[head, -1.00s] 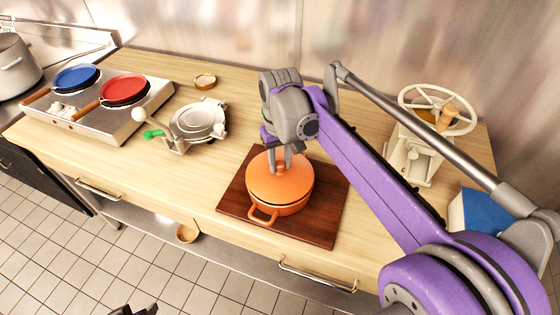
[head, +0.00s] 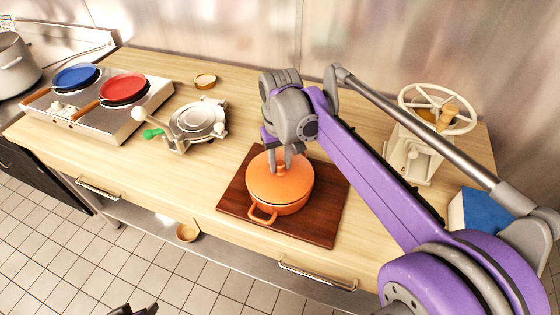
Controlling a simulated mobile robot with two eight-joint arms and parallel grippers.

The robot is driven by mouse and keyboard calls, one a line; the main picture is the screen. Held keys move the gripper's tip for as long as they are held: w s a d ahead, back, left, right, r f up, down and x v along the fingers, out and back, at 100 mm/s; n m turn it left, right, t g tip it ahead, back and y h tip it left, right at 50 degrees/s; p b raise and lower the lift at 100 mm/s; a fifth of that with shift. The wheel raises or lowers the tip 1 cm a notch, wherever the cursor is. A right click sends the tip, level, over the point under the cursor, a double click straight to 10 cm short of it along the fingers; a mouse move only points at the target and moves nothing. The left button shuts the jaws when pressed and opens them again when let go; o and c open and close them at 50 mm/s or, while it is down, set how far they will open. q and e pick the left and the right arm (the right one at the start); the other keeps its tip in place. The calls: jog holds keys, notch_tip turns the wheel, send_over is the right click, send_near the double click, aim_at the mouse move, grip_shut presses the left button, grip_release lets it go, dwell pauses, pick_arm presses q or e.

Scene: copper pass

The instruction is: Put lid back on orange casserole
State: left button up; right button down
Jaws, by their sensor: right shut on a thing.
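The orange casserole (head: 283,206) stands on a dark wooden board (head: 325,225) on the counter. Its orange lid (head: 270,183) sits on top of the pot and looks level, with the rim line even at the front. My right gripper (head: 282,166) comes down from above and is shut on the lid's knob, which is mostly hidden between the fingers. The far side of the pot is hidden by the gripper and arm. A dark bit at the bottom edge (head: 138,311) seems to be my left gripper; its jaws cannot be made out.
A white wheeled press (head: 410,150) and a blue box (head: 472,212) stand at the right. A metal waffle-type iron (head: 198,120) and a hob (head: 115,122) with blue and red pans are at the left. A small round dish (head: 204,81) lies at the back.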

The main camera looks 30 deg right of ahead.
grip_release()
dwell(0.6)
pick_arm(q)
jog(key=shift+r, duration=0.1)
pick_arm(e)
jog(key=shift+r, duration=0.1)
jog(key=shift+r+p, duration=1.25)
jog(key=shift+r, duration=1)
jog(key=shift+r+p, duration=0.6)
jog(key=shift+r, duration=0.6)
pick_arm(q)
jog(key=shift+t, duration=0.3)
jog(key=r, duration=0.1)
jog(key=w+r, duration=0.1)
jog(key=r, duration=0.1)
jog(key=w+r, duration=0.1)
jog(key=r, duration=0.1)
jog(key=shift+w, duration=0.2)
